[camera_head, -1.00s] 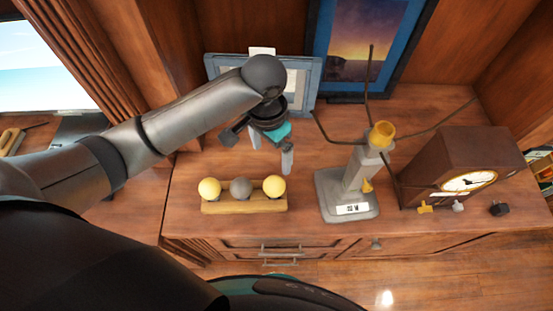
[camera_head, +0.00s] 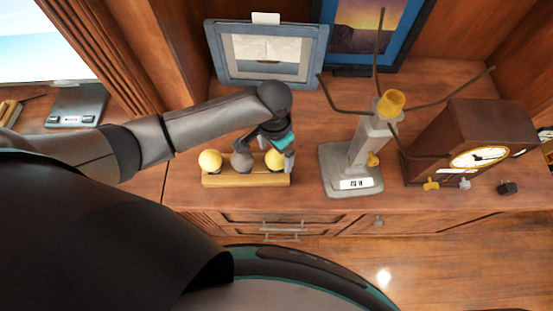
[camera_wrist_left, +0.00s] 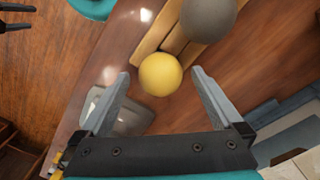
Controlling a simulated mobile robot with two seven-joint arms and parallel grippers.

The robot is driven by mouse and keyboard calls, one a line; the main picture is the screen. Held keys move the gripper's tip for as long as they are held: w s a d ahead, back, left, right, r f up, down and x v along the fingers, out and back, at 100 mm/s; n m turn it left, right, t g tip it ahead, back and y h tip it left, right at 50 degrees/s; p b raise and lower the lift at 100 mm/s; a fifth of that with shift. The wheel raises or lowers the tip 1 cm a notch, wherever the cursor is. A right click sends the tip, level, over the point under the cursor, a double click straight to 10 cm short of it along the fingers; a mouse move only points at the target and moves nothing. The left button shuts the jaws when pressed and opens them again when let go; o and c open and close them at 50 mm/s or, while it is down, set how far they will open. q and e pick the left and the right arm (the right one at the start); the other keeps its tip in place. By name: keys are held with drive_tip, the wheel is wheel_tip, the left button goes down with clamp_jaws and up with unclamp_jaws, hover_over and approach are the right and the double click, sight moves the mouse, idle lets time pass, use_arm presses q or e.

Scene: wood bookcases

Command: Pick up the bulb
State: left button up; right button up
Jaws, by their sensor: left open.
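A wooden holder (camera_head: 230,180) on the cabinet top carries three round bulbs in a row. The left one (camera_head: 209,160) is yellow, the middle one (camera_head: 240,162) is grey, and the right one (camera_head: 272,160) is yellow. My left gripper (camera_head: 280,160) is open over the right yellow bulb and partly hides it. In the left wrist view this yellow bulb (camera_wrist_left: 160,76) shows between the two open fingertips; I cannot tell whether they touch it. The grey bulb (camera_wrist_left: 207,16) is just beyond, cut by the frame edge.
A grey lamp (camera_head: 352,175) with a yellow top and thin dark arms stands right of the holder. A brown clock (camera_head: 465,140) stands further right. A framed boat picture (camera_head: 265,60) leans behind. The cabinet front edge is close to the holder.

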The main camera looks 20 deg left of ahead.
use_arm(q)
wheel_tip(320, 180, down, 2)
drive_tip(key=c, duration=1)
drive_tip(key=shift+r, duration=0.2)
